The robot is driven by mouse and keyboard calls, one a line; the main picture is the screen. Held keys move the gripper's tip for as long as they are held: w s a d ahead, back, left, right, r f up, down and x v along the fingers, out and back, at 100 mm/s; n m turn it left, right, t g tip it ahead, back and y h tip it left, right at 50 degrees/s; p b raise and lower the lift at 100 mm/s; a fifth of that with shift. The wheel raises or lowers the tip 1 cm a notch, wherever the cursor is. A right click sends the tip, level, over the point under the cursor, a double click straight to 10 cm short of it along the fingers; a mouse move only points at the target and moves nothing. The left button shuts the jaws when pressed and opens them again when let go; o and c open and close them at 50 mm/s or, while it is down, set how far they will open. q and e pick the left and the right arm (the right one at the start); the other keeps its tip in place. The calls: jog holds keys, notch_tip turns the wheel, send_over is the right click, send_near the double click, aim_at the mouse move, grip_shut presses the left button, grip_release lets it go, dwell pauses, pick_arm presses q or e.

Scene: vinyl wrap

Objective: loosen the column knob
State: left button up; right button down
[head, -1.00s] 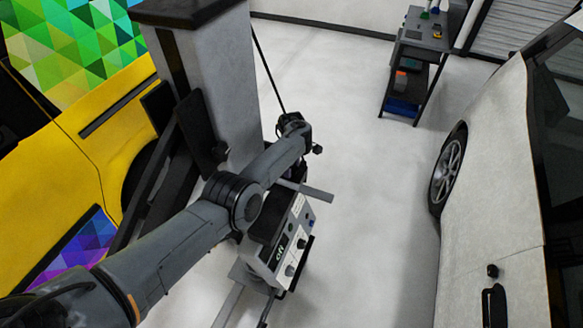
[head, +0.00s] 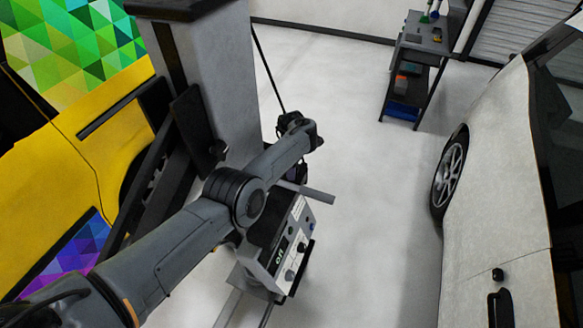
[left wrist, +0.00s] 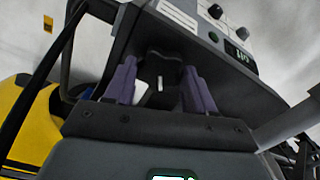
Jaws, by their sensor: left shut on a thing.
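My left arm reaches across the head view to the control box (head: 285,245) beside the grey column (head: 215,70). In the left wrist view my left gripper (left wrist: 158,76) has its purple fingers on either side of a dark lobed knob (left wrist: 160,66) and is shut on it. A small pale mark shows between the fingers. The knob and fingertips are hidden behind my wrist in the head view. My right gripper is not in view.
A white car (head: 500,170) stands at right. A dark tool cart (head: 408,85) is at the back. The pale floor between box and car is clear.

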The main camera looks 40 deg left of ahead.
pick_arm(q)
jog(key=o, duration=1)
jog(key=shift+o, duration=0.2)
notch_tip(320, 180, up, 11)
jog(key=p, duration=0.1)
jog(key=shift+f+p, duration=0.15)
jog(key=shift+p, duration=0.2)
